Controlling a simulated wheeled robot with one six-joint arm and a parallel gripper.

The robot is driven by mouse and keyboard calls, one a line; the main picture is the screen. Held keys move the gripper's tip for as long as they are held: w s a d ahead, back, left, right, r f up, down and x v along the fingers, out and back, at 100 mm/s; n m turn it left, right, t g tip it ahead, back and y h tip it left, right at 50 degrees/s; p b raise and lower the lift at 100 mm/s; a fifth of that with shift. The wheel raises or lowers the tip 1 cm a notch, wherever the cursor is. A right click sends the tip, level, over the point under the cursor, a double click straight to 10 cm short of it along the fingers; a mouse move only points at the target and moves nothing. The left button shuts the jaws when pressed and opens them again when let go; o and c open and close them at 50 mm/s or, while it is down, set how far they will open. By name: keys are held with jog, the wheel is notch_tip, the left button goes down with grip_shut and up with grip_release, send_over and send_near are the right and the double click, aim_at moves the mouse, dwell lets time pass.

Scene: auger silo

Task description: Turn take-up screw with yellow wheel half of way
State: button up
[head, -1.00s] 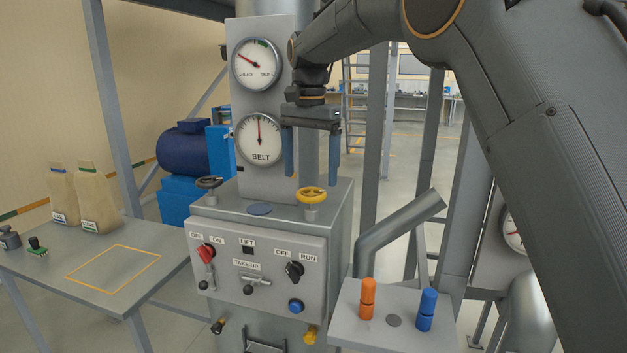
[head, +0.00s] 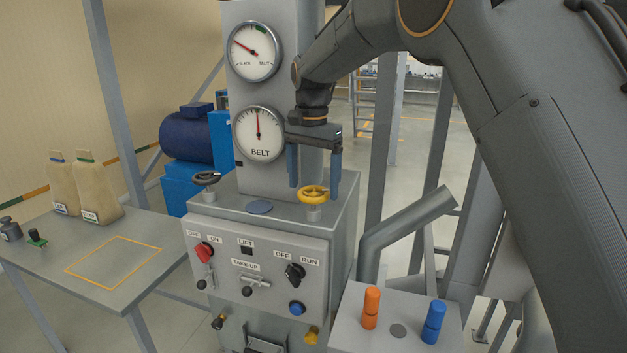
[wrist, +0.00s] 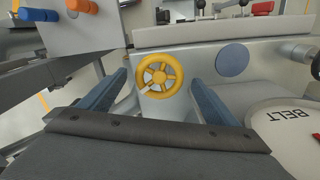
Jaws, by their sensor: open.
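The yellow wheel (head: 313,193) sits on a short post at the right front of the grey cabinet's top. It also shows in the wrist view (wrist: 159,76), between and beyond the fingertips, with a pale mark on one spoke. My gripper (head: 314,190) is open and points down, its two blue fingers on either side of the wheel in the head view. I cannot tell whether the fingertips are level with the rim. In the wrist view my gripper (wrist: 161,84) shows a clear gap to the wheel on the right side. The slack-taut dial (head: 254,51) has its needle toward slack.
A dark wheel (head: 206,179) stands at the cabinet's left. The BELT dial (head: 259,134) is close behind my gripper. Orange (head: 371,308) and blue (head: 433,321) cylinders stand on a shelf at right. A sloping pipe (head: 408,232) rises behind it.

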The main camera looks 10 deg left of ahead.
jog(key=shift+f, duration=0.45)
jog(key=c, duration=1.1)
jog(key=shift+n, duration=0.3)
